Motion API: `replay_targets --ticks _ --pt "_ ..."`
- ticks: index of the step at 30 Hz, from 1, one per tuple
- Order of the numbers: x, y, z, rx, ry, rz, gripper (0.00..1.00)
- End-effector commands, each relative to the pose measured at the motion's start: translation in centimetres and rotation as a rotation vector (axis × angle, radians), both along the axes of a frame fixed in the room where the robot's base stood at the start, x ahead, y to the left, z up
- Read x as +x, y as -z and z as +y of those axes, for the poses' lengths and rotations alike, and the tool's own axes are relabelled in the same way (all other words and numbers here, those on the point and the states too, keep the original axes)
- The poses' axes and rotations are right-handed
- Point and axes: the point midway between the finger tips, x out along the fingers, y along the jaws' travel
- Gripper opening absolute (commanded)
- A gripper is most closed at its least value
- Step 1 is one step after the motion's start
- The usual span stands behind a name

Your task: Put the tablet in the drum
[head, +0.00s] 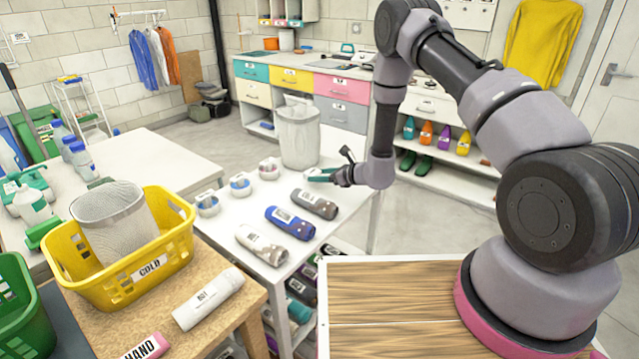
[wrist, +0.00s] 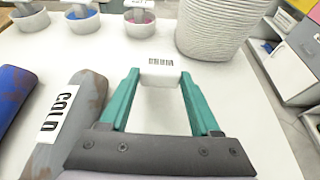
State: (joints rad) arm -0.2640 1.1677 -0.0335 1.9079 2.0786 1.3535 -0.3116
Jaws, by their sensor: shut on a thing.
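My gripper (head: 322,175) is over the white table, with its teal fingers pointing left in the head view. In the wrist view the fingers (wrist: 158,75) are shut on a small white block with a barcode, which I take for the tablet (wrist: 160,80). In the head view it is too small to make out. A pale grey ribbed drum (head: 299,135) stands upright at the table's far end, just beyond the gripper; its lower part shows in the wrist view (wrist: 212,30). The tablet is outside it, low over the table.
Several small bowls (head: 240,185) stand left of the gripper. A yellow basket (head: 150,279) marked COLD holds a similar grey bin (head: 115,222).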

Motion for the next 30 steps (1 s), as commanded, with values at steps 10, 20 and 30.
replay_targets --ticks 10,20,30 --pt "0.0 2.6 0.0 -0.001 0.000 -0.001 0.11" --pt "0.0 2.9 0.0 0.000 0.000 0.000 0.94" --pt "0.0 2.5 0.0 -0.001 0.000 -0.001 0.94"
